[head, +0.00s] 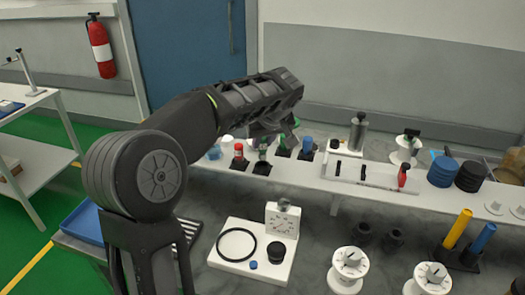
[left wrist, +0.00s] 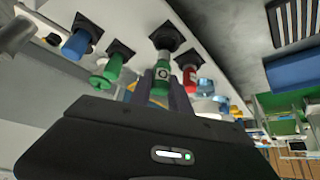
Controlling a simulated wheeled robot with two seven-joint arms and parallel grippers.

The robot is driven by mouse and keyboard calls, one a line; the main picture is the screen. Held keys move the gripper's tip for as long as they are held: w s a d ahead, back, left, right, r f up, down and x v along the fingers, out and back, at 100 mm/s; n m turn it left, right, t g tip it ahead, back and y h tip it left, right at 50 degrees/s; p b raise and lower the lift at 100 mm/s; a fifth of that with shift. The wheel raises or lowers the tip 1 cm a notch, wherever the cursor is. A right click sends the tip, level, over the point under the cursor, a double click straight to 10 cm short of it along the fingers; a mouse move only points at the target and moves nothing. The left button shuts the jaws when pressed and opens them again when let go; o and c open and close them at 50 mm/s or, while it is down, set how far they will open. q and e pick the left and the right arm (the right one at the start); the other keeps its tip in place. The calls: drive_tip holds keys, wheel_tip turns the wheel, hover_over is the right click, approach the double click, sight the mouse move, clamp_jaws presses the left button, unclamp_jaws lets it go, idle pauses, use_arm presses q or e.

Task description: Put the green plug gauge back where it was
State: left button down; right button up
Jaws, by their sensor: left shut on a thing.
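The green plug gauge (left wrist: 161,72), with a white label, is between the fingers of my left gripper (left wrist: 163,92), which is shut on it. In the left wrist view its end meets a black square holder (left wrist: 167,36); I cannot tell how deep it sits. In the head view my left gripper (head: 268,134) is over the row of holders on the raised shelf, and my arm partly hides the gauge (head: 262,151). A second green gauge (left wrist: 113,67) stands in the neighbouring holder. My right gripper is not in view.
A red gauge (head: 238,156) and a blue gauge (head: 307,147) stand on either side in the row. A dial instrument (head: 282,226) stands on the bench below.

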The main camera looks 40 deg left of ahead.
sight(264, 147)
use_arm(q)
drive_tip(key=shift+f, duration=1.7)
drive_tip(key=shift+f, duration=0.1)
drive_tip(key=shift+f, duration=0.15)
drive_tip(key=c, duration=1.2)
unclamp_jaws()
drive_tip(key=shift+r, duration=0.2)
drive_tip(key=shift+r, duration=0.2)
drive_tip(key=v, duration=1.1)
drive_tip(key=shift+s+d+r+b, duration=0.2)
drive_tip(key=shift+d+r+b, duration=0.1)
drive_tip(key=shift+b, duration=0.15)
